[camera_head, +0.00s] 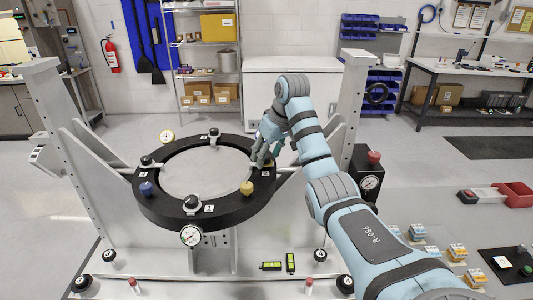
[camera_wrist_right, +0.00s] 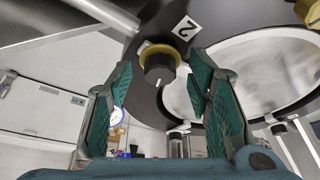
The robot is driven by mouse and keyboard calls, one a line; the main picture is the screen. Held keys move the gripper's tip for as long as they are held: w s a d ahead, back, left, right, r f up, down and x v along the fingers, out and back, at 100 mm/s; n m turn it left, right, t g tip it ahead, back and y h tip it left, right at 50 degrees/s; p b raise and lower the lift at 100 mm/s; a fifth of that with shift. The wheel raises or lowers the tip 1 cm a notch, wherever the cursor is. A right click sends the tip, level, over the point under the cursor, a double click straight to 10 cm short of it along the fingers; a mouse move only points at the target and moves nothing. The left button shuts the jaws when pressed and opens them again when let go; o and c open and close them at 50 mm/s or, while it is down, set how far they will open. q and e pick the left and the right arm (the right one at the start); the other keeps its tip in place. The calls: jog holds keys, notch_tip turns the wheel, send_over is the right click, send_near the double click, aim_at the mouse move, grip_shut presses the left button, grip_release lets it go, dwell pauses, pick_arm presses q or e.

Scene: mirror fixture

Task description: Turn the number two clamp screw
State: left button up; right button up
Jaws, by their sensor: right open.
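The number two clamp screw (camera_wrist_right: 158,62) shows in the right wrist view as a dark knob with a white mark and a brass-coloured collar, beside a white label "2" (camera_wrist_right: 184,27). It sits on the black ring of the mirror fixture (camera_head: 165,210). My right gripper (camera_wrist_right: 161,74) is open, with one green-padded finger on each side of the knob in the picture; I see no clear contact. In the head view my right gripper (camera_head: 264,160) is at the ring's right side and largely hides that screw. My left gripper is not in view.
Other knobs stand around the ring, including a yellow one (camera_head: 246,187), a blue one (camera_head: 146,188) and a black one (camera_head: 192,202). A dial gauge (camera_head: 190,236) hangs at the front. Grey uprights (camera_head: 75,150) flank the ring.

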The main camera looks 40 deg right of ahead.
jog(key=shift+w+f, duration=0.1)
jog(key=shift+w, duration=0.2)
grip_shut()
jog(key=shift+m, duration=0.3)
jog(key=m+h, duration=0.1)
jog(key=m, duration=0.1)
jog(key=m+h, duration=0.1)
jog(key=m, duration=0.2)
jog(key=shift+w+a+g, duration=0.1)
jog(key=shift+a+g, duration=0.05)
jog(key=shift+g, duration=0.15)
jog(key=shift+m+g+h, duration=0.35)
jog(key=shift+m+h, duration=0.1)
jog(key=shift+m, duration=0.85)
jog(key=shift+m+g+h, duration=0.35)
jog(key=shift+m+h, duration=0.1)
jog(key=shift+m, duration=0.85)
